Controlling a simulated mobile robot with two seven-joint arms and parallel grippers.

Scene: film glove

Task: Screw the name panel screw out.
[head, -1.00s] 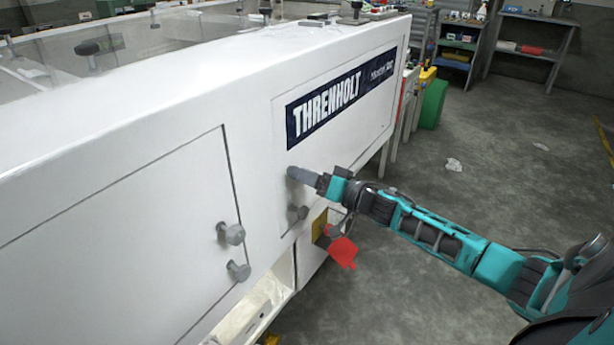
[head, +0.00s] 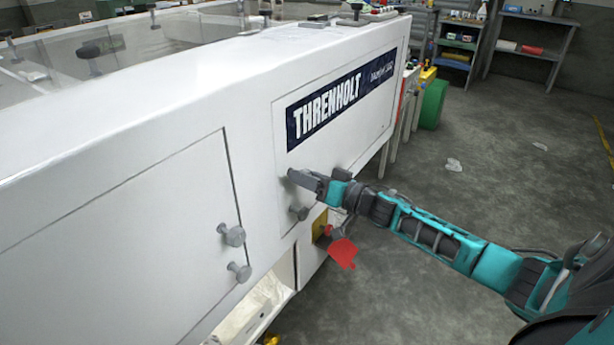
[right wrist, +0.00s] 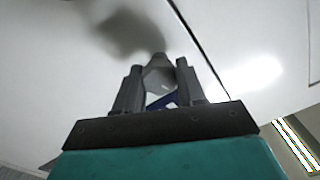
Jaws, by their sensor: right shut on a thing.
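The name panel (head: 350,125) is a white panel with a dark THRENHOLT sign (head: 328,105) on the side of the white machine. My right gripper (head: 300,178) is at the panel's lower left. In the right wrist view the gripper (right wrist: 160,85) has its two fingers on either side of a grey screw head (right wrist: 158,78), shut on it. My left gripper is not in view.
Two grey knobs (head: 234,252) stick out of the door panel at left. The floor (head: 480,200) to the right is mostly clear.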

